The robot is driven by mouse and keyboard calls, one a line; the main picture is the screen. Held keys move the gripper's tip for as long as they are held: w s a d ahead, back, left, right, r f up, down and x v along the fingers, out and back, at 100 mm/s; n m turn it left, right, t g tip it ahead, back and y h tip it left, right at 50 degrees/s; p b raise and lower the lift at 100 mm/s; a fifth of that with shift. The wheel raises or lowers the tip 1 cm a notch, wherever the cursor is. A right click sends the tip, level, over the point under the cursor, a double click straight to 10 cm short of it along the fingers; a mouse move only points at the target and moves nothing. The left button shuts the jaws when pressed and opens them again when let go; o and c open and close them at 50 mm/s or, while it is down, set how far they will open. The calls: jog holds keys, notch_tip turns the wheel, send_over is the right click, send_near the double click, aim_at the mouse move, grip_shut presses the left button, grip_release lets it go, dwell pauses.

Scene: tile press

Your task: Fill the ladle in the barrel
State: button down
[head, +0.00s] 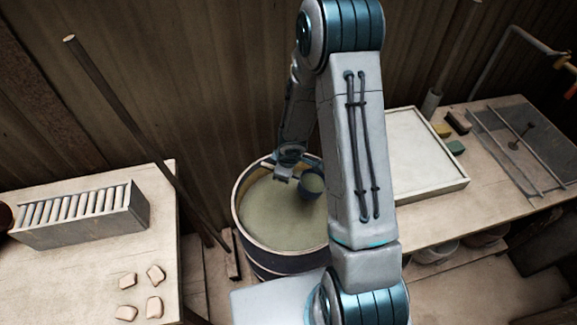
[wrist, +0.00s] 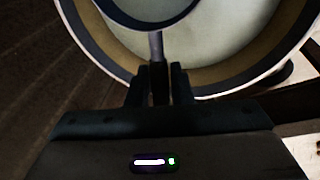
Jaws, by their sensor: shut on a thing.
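The barrel (head: 284,257) stands between the two tables and holds a grey-green liquid (head: 270,217) well up toward its rim. It also fills the top of the wrist view, with its pale rim (wrist: 243,88). My gripper (head: 287,176) is over the barrel, shut on the ladle's handle (wrist: 156,47). The ladle (head: 309,194) is a dark cup, roughly upright inside the barrel's outline. Its inside looks the same grey-green as the liquid. The cup's dark outer wall shows, so I cannot tell whether its bottom touches the liquid. My arm hides the barrel's right edge.
A left table (head: 80,255) bears a slotted rack (head: 85,219) and several small tan pieces (head: 154,307). A right table (head: 440,220) bears a pale tray (head: 430,192) and a grey framed panel (head: 515,140). A dark pole (head: 130,130) leans left of the barrel. A wooden wall stands close behind.

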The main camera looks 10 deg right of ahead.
jog(key=a+n+p, duration=0.1)
jog(key=s+n+y, duration=0.1)
jog(key=n, duration=0.1)
jog(key=shift+s+a+r+n+g+p, duration=0.1)
jog(key=shift+a+r+n+g+p, duration=0.2)
jog(key=shift+a+r+p, duration=0.1)
notch_tip(320, 180, down, 18)
jog(key=d+n+y+b, duration=0.1)
jog(key=y+b, duration=0.4)
jog(key=b, duration=1.2)
jog(key=shift+s+d+f, duration=0.2)
jog(key=shift+s+d, duration=0.05)
jog(key=shift+d, duration=0.4)
jog(key=shift+a, duration=0.1)
dwell(0.5)
